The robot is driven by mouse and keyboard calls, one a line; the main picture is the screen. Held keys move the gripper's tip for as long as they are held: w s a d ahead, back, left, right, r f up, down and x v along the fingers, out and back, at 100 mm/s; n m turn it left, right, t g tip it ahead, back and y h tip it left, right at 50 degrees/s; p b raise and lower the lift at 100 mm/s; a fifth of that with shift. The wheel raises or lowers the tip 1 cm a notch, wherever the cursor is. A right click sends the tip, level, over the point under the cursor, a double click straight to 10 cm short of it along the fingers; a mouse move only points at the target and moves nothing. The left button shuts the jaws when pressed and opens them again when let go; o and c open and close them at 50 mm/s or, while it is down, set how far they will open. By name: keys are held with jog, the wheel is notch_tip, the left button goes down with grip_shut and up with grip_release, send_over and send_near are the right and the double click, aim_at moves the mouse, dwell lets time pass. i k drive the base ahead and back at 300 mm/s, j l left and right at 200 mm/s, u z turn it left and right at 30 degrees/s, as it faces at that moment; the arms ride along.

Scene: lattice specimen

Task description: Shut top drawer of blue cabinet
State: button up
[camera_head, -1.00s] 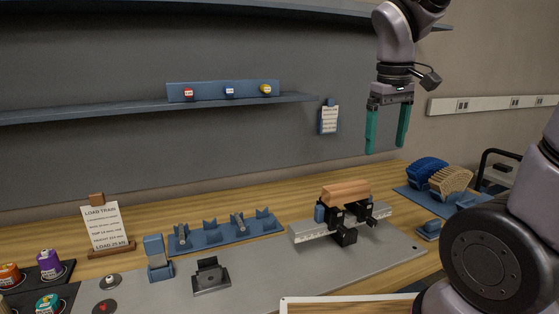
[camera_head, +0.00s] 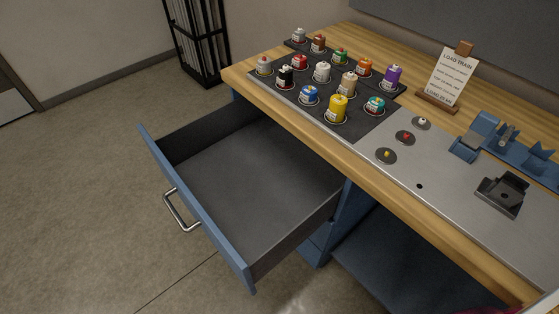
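The top drawer (camera_head: 262,180) of the blue cabinet is pulled far out from under the wooden workbench and looks empty inside. Its blue front panel (camera_head: 197,213) faces the lower left and carries a silver bar handle (camera_head: 181,212). The blue cabinet body (camera_head: 349,208) shows only in part below the bench, to the right of the drawer. My gripper is not in this view, so its distance from the drawer cannot be told.
Several small coloured canisters stand on a dark tray (camera_head: 374,134) on the wooden bench (camera_head: 240,74). A "LOAD TRAIN" sign (camera_head: 451,77) and blue fixtures (camera_head: 475,136) stand to the right. A black rack (camera_head: 195,40) is at the back. The floor (camera_head: 80,170) left of the drawer is clear.

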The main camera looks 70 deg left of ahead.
aim_at(257, 191)
jog(key=l+u, duration=0.1)
jog(key=u, duration=1.15)
jog(key=j+u, duration=0.1)
jog(key=u, duration=2)
jog(key=l+u, duration=0.35)
jog(key=i+j, duration=0.05)
jog(key=j, duration=0.05)
